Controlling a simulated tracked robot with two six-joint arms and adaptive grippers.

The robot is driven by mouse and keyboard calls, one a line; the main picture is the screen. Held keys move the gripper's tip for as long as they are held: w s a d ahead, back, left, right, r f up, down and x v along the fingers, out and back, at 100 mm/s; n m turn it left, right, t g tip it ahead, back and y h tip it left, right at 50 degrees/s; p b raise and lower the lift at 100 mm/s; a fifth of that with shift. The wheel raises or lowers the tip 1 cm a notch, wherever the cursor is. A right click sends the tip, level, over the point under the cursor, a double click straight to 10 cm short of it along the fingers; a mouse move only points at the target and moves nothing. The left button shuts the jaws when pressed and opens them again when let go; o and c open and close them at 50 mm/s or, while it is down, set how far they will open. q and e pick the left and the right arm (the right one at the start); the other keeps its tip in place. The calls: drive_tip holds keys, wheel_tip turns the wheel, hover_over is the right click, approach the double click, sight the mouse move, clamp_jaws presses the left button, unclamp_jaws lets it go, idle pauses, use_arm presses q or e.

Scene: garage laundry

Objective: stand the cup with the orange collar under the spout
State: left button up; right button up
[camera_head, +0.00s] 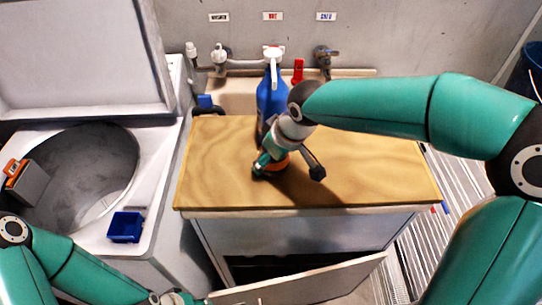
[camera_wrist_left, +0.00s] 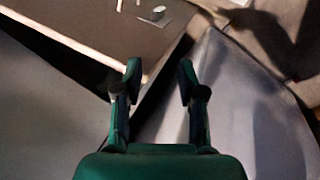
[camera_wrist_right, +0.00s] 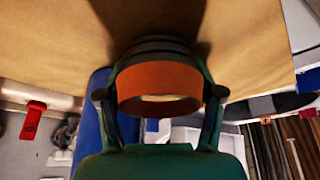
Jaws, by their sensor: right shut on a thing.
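The cup with the orange collar (camera_head: 277,164) is at the front middle of the wooden worktop, mostly hidden by my right gripper (camera_head: 264,168). In the right wrist view my right gripper (camera_wrist_right: 160,95) is shut around the cup's orange collar (camera_wrist_right: 158,78), one finger on each side. A dark ringed part of the cup shows beyond the collar. I cannot tell whether the cup touches the worktop. A tap (camera_head: 220,56) and a second tap (camera_head: 325,56) are on the back wall; which spout is meant is unclear. My left gripper (camera_wrist_left: 160,75) is open and empty, low by the cabinet.
A blue spray bottle (camera_head: 268,100) stands behind the cup. A red clip (camera_head: 298,70) is at the back. The wooden worktop (camera_head: 215,165) is clear on both sides. An open washer (camera_head: 100,150) with a blue box (camera_head: 125,227) is left. A cabinet door (camera_head: 310,283) hangs open below.

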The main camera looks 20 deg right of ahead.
drive_tip(key=shift+f, duration=0.1)
drive_tip(key=o, duration=0.9)
drive_tip(key=shift+o, duration=0.2)
drive_tip(key=v, duration=1.2)
